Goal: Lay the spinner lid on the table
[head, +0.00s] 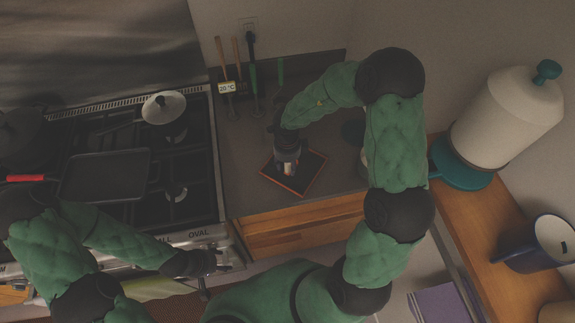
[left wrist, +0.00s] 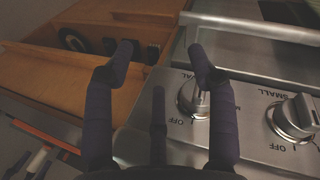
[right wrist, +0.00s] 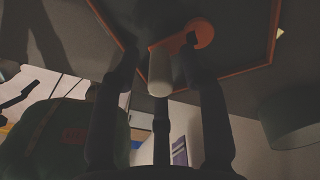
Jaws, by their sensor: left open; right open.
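The spinner lid (head: 313,179) is a dark square panel with an orange rim, lying flat over the grey counter. In the right wrist view the lid (right wrist: 235,70) carries an orange crank (right wrist: 201,32) with a pale knob (right wrist: 160,72). My right gripper (head: 288,167) is just above the lid. In its wrist view, my right gripper (right wrist: 160,55) is open, with the knob between its fingers; I cannot tell whether they touch it. My left gripper (head: 218,263) is open and empty by the stove front; it also shows in the left wrist view (left wrist: 160,55).
A stove with a griddle (head: 105,175) and a pot (head: 164,108) is at left. Utensils (head: 252,75) stand at the back. A grey-green round vessel (right wrist: 305,125) is beside the lid.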

